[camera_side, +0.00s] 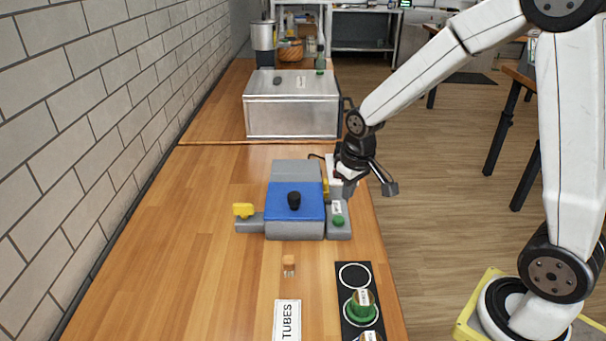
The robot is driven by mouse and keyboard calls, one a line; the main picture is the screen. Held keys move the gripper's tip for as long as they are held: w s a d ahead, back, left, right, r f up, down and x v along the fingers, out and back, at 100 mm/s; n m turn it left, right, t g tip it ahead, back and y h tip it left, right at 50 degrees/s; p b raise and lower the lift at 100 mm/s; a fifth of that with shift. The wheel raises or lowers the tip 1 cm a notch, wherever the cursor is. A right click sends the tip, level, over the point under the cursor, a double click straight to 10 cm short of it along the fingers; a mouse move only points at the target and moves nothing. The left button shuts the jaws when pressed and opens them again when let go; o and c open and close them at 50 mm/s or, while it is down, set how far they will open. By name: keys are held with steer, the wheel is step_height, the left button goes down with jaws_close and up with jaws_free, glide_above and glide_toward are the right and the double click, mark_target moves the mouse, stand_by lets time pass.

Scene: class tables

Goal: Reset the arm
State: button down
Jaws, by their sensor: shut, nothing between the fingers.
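My gripper (343,180) is small in the side view, at the end of my white arm reaching in from the right. It is shut and empty. It hangs in front of or above the right rear part of a grey and blue machine (281,204) on the wooden table (190,230). I cannot tell whether it touches the machine. The machine has a black knob on its blue top, a yellow part at the left and a green button (339,221) at the right front.
A black tray (346,331) with white rings holds green-based items (361,306) at the front right. A small orange-brown piece (289,265) and a TUBES label (287,320) lie nearby. A metal box (291,115) stands behind. The table's left side is clear, beside a brick wall.

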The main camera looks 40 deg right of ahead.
steer(key=s+a+f, duration=0.1)
steer(key=s+a, duration=0.3)
steer(key=s, duration=0.6)
steer(key=shift+a+f+n+t, duration=0.15)
steer(key=shift+a+n+t, duration=0.15)
steer(key=shift+t, duration=0.1)
